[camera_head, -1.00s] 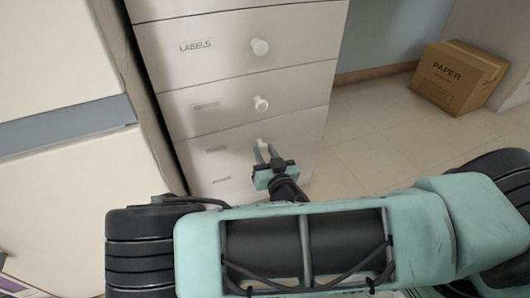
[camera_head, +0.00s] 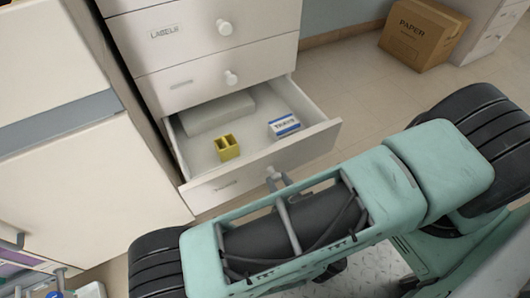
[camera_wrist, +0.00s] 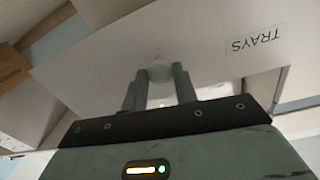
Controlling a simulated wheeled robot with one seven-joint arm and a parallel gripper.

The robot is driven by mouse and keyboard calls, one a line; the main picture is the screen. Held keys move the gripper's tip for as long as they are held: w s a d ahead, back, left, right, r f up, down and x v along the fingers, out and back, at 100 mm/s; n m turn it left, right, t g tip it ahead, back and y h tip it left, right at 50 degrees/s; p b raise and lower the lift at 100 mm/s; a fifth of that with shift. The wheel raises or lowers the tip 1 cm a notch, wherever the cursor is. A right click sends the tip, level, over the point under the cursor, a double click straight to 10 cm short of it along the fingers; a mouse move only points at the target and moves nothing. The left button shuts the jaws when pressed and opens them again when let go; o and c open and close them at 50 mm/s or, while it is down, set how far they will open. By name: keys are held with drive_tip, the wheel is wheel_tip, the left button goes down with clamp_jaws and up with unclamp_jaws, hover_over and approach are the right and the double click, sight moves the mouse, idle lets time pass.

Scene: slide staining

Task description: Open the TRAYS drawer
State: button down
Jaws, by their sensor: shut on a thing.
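The TRAYS drawer (camera_head: 222,184) is the lowest drawer in view of the white cabinet and is pulled well out. Its TRAYS label (camera_wrist: 256,39) shows upside down in the wrist view. My gripper (camera_head: 277,180) is at the drawer front, mostly hidden behind my arm in the head view. In the wrist view, my gripper (camera_wrist: 159,80) has its two fingers closed around the round white knob (camera_wrist: 160,70). Inside the drawer lie a yellow two-hole block (camera_head: 228,149), a small blue and white box (camera_head: 285,125) and a pale grey block (camera_head: 217,112).
The LABELS drawer (camera_head: 200,32) and another drawer (camera_head: 190,84) above are shut. A white cupboard (camera_head: 80,170) stands close at the left. A cardboard PAPER box (camera_head: 420,35) is on the floor at the upper right, with open floor before it.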

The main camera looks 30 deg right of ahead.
drive_tip(key=s+p, duration=0.5)
drive_tip(key=s, duration=0.7)
drive_tip(key=c, duration=1.1)
unclamp_jaws()
wheel_tip(320, 180, up, 10)
drive_tip(key=p, duration=0.5)
